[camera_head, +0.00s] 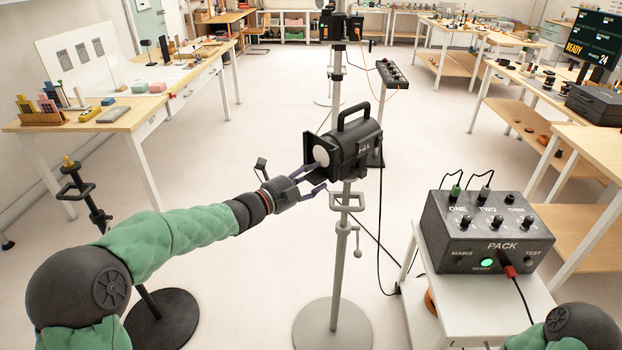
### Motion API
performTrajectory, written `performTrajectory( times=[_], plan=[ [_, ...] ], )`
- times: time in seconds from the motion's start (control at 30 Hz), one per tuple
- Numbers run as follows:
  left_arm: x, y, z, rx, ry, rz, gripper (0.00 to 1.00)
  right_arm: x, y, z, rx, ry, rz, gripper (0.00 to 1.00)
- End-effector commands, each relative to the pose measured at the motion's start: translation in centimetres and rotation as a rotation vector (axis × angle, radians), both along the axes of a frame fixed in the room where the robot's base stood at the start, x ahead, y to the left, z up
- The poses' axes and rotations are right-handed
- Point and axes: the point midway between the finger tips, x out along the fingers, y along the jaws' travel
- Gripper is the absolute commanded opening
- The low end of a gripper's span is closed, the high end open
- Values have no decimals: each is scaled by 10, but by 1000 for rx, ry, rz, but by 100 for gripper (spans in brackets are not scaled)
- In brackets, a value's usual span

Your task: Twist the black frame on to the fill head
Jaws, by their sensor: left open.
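The fill head (362,150) is a black lamp with a top handle, on a grey stand in the middle of the view. A black square frame (309,150) stands at its front, on the left side, around the pale round face (321,156). The frame looks close against the head; I cannot tell whether it is locked on. My left gripper (311,180) is open, its fingers just left of and below the frame's lower part. I cannot tell whether a finger touches it. My right gripper is out of view.
A power pack (484,232) with a lit green button sits on a white cart (419,290) at right. Cables hang near the stand (334,325). A dark stand (90,208) is at left. Benches line both sides, and floor between them is mostly clear.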

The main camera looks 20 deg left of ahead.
Motion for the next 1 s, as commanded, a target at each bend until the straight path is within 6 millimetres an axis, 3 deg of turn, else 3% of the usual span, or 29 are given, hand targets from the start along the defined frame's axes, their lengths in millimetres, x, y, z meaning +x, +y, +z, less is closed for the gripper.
performTrajectory(
  times=[0.27,0.7,1.0],
  plan=[
    [-7,5,0,0,0,2,51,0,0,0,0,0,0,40],
    [-58,34,1,1,1,2,51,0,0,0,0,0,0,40],
    [-70,39,1,0,1,0,51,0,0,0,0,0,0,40]
  ],
)
